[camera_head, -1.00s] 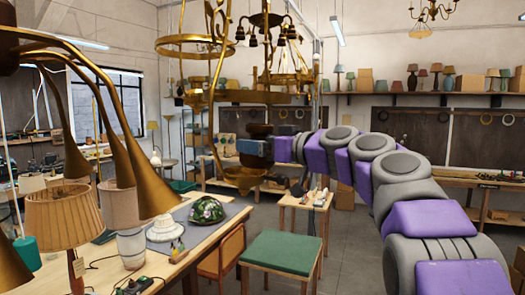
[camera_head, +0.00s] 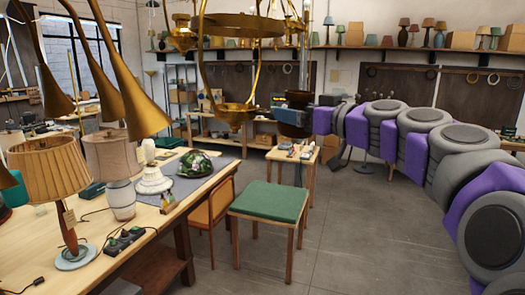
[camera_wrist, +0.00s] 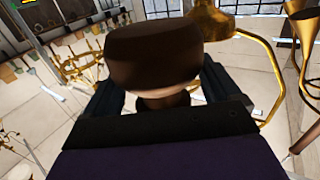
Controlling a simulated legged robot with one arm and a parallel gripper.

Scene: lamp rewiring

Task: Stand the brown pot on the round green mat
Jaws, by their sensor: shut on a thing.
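The brown pot (camera_wrist: 155,55) fills the upper middle of the wrist view, between the two dark fingers of my gripper (camera_wrist: 165,96). My gripper is shut on its narrower part. In the head view the dark pot (camera_head: 293,130) is at the end of my outstretched arm, partly hidden by my gripper (camera_head: 298,115). It is held up in the air, in front of the back wall and behind the hanging brass lamp in the picture. I cannot make out a round green mat in either current view.
A square green-topped stool (camera_head: 270,201) stands on the open floor. A workbench (camera_head: 190,207) with lamps and a patterned green dome (camera_head: 195,164) is at left. A small tool table (camera_head: 294,153) stands behind the stool. A brass chandelier (camera_head: 238,25) hangs near my gripper.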

